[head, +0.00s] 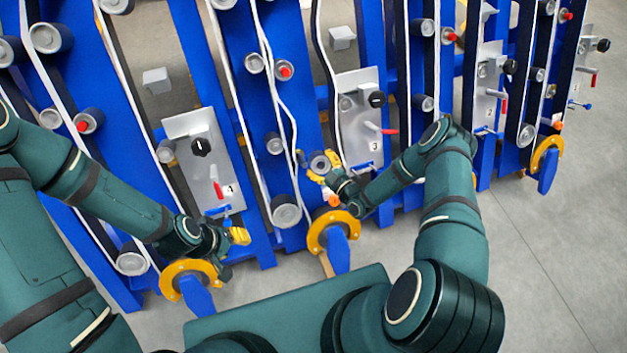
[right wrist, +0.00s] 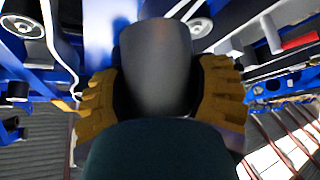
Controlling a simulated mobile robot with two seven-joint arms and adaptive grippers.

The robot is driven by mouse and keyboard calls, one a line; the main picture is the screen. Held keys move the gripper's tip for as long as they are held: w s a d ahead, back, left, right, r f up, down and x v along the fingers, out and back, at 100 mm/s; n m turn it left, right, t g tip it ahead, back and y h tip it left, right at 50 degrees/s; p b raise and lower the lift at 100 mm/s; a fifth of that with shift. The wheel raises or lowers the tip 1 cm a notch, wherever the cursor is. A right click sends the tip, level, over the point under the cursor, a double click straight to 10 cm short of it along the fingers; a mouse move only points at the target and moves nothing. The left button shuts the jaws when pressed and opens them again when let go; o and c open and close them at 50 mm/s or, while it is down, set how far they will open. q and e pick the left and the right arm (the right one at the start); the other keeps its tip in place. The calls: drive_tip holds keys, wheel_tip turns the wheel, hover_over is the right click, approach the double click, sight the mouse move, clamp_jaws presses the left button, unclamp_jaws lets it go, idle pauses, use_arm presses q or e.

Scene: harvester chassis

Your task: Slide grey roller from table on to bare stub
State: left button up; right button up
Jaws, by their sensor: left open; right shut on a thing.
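The grey roller (head: 320,163) is in my right gripper (head: 318,166), in front of a blue upright near the middle of the head view. In the right wrist view the grey roller (right wrist: 156,65) fills the space between the yellow fingers, one on each side. My left gripper (head: 238,237) is open, at the lower left near a grey plate with a black knob, with nothing visible in it. A small orange piece (head: 333,200) shows just below my right gripper. I cannot make out the bare stub for certain; my right gripper and roller cover part of the upright. No table is clearly visible.
Blue uprights carry belts and several fitted rollers, such as one low on the middle upright (head: 286,211). Grey knob plates (head: 362,120) stand between them. Yellow rings (head: 334,232) jut out at the front. Grey floor (head: 550,240) is clear at right.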

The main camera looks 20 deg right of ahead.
drive_tip(key=s+a+f+n+y, duration=0.2)
drive_tip(key=a+f+y, duration=0.1)
drive_tip(key=shift+s+f+n, duration=0.3)
drive_tip(key=shift+s, duration=0.05)
drive_tip(key=shift+b, duration=0.35)
drive_tip(key=w+b, duration=0.1)
drive_tip(key=w+f+b, duration=0.1)
drive_tip(key=b, duration=0.1)
drive_tip(key=w+f+b, duration=0.1)
drive_tip(key=w+b, duration=0.1)
drive_tip(key=shift+w+f, duration=0.1)
drive_tip(key=shift+f, duration=0.15)
drive_tip(key=shift+b, duration=0.6)
idle(0.5)
drive_tip(key=shift+w+f, duration=0.1)
